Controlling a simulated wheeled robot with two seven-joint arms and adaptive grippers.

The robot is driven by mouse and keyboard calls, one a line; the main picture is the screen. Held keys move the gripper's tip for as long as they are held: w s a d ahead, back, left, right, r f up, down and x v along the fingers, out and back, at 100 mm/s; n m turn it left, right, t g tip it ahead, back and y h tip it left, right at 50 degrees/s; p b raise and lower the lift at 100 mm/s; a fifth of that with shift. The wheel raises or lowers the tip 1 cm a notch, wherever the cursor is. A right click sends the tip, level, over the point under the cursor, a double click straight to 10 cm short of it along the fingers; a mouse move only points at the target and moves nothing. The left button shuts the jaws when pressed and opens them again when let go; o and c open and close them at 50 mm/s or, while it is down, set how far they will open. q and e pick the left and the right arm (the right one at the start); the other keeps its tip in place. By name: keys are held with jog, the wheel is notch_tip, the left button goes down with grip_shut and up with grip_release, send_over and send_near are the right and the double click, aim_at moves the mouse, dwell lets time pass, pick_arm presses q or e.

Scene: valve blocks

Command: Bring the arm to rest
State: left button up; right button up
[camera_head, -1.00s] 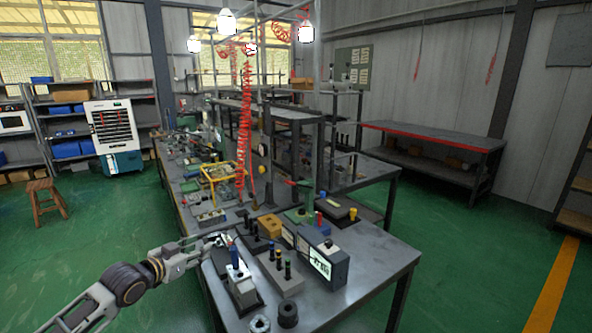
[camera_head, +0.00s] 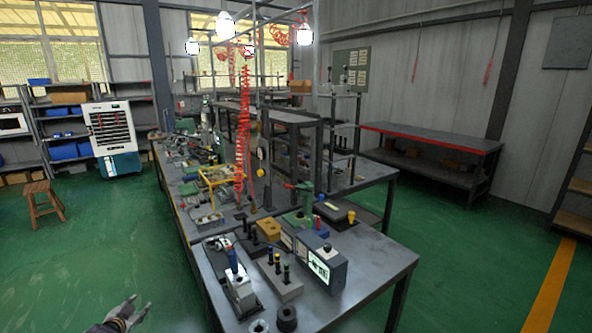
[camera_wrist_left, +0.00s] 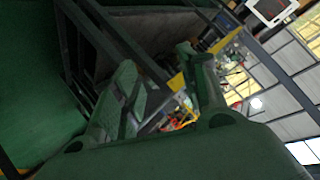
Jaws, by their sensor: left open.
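My left gripper (camera_head: 137,309) shows low in the head view, left of the workbench and over the green floor. It is open and empty, with its fingers pointing up and to the right. It is apart from the workbench (camera_head: 377,256). In the left wrist view its two fingers (camera_wrist_left: 165,95) stand apart, with the bench and windows tilted behind them. My right gripper is not in view.
The bench's near end holds a grey block with a blue-topped valve (camera_head: 239,287), a block with dark pegs (camera_head: 283,280) and a box with a display (camera_head: 322,262). A wooden stool (camera_head: 42,200) stands at the left. Green floor between is clear.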

pick_arm(q)
jog(key=s+a+f+g+p, duration=0.1)
jog(key=s+f+g, duration=0.1)
jog(key=s+f, duration=0.5)
jog(key=s+f+g+p, duration=0.1)
jog(key=s+f, duration=0.4)
jog(key=f, duration=0.4)
jog(key=s+d+f+g+p, duration=0.2)
jog(key=s+d+f, duration=0.1)
jog(key=s+f, duration=0.5)
jog(key=s+d+f+g+p, duration=0.2)
jog(key=s+d+f, duration=0.3)
jog(key=s, duration=0.4)
jog(key=s+d+f+n+g+h+p, duration=0.1)
jog(key=s+d+p, duration=0.3)
jog(key=s+d, duration=0.7)
jog(key=s+d+f+n+g+h+p, duration=0.1)
jog(key=s+d+f+g+p, duration=0.2)
jog(key=s+d, duration=0.9)
jog(key=s, duration=0.7)
jog(key=shift+s+d+h+p, duration=0.15)
jog(key=shift+s+h+p, duration=0.15)
jog(key=shift+s+p, duration=0.05)
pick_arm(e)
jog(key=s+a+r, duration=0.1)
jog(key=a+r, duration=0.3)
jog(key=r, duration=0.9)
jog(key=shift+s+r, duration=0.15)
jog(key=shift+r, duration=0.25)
